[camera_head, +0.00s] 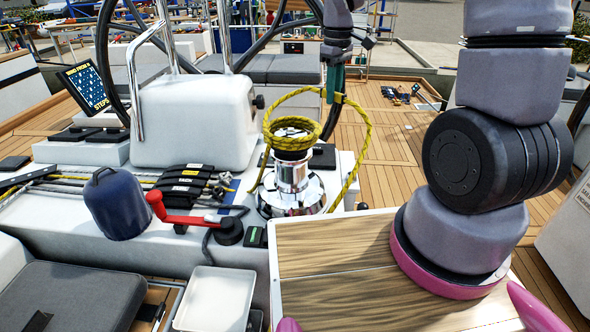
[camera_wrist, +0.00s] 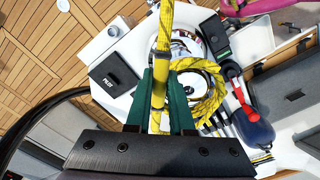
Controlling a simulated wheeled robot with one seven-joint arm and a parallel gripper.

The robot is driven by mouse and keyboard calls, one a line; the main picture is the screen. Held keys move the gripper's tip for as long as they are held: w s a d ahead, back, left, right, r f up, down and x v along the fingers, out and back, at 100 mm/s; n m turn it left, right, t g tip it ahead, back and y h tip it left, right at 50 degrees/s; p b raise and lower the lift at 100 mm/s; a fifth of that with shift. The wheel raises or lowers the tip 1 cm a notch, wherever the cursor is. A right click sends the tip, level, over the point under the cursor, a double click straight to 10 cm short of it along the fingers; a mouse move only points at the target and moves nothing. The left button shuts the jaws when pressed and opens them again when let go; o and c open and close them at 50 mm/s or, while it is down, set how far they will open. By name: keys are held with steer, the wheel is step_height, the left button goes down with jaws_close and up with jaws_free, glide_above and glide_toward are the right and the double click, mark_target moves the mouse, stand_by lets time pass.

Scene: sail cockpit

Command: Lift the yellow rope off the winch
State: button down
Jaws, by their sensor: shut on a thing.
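The yellow rope (camera_head: 292,135) is wound in a coil around the top of the chrome winch (camera_head: 291,182). A wide loop of it rises above the winch to my gripper (camera_head: 335,88), and another length curves down on the right side. My gripper has green fingers and is above and to the right of the winch in the head view. It is shut on the rope. In the wrist view the rope (camera_wrist: 166,30) passes between the green fingers of my gripper (camera_wrist: 162,80). The winch (camera_wrist: 190,82) and the coil show beyond them.
A red-handled crank (camera_head: 185,217), a blue covered drum (camera_head: 118,205) and black rope clutches (camera_head: 185,183) stand left of the winch. A white pedestal (camera_head: 195,120) and dark steering wheel are behind. A white tray (camera_head: 215,300) and wooden table (camera_head: 340,262) are in front.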

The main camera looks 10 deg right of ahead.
steer(key=shift+r, duration=0.7)
